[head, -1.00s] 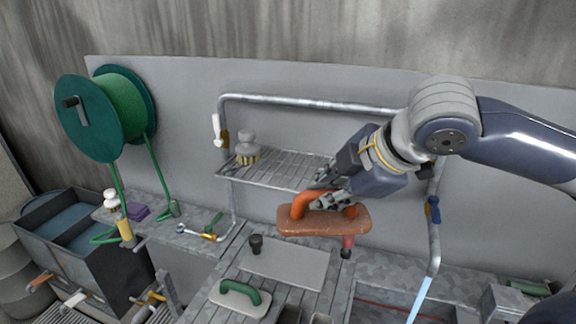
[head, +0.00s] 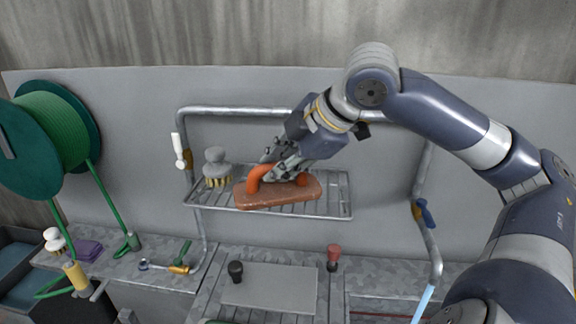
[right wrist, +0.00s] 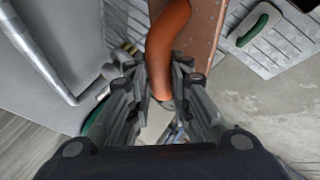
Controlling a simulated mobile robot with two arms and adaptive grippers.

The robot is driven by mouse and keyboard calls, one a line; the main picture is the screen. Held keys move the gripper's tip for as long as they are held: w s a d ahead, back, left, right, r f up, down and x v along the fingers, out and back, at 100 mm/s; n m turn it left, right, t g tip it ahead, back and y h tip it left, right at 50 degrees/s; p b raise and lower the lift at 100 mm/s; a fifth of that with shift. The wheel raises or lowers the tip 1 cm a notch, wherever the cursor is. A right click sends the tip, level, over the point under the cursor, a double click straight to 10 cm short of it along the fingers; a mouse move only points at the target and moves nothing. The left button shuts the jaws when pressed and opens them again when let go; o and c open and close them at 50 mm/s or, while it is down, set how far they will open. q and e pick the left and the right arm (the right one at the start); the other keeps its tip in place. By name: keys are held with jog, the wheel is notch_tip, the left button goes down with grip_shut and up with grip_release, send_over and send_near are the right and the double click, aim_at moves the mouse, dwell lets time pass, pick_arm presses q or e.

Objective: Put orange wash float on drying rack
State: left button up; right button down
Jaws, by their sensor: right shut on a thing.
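The orange wash float (head: 280,193) has a brownish-orange flat pad and an orange loop handle. My right gripper (head: 283,168) is shut on the handle, which also shows between the fingers in the right wrist view (right wrist: 167,45). In the head view the float overlaps the front of the drying rack (head: 338,207), a metal wire shelf on a pipe frame. I cannot tell whether the pad touches the shelf. My left gripper is not in view.
A grey round brush (head: 216,165) stands on the rack's left end. The rack's right end looks clear. Below are a grey board (head: 270,287), a black knob (head: 235,271) and a red-topped piece (head: 334,256). A green hose reel (head: 50,135) hangs at left.

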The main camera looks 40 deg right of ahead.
jog(key=w+d, duration=0.3)
jog(key=d, duration=0.1)
jog(key=shift+f+p, duration=0.25)
jog(key=shift+p, duration=0.1)
jog(key=w+d+f, duration=0.1)
jog(key=w+d+f+p, duration=0.1)
jog(key=d+f, duration=0.1)
jog(key=shift+d+f, duration=0.2)
jog(key=shift+d, duration=0.05)
jog(key=shift+f, duration=0.3)
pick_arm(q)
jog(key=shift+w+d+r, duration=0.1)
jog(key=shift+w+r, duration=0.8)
pick_arm(e)
jog(key=c, duration=1.5)
grip_release()
jog(key=shift+f, duration=0.1)
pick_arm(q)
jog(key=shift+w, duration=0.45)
pick_arm(e)
jog(key=shift+o, duration=0.2)
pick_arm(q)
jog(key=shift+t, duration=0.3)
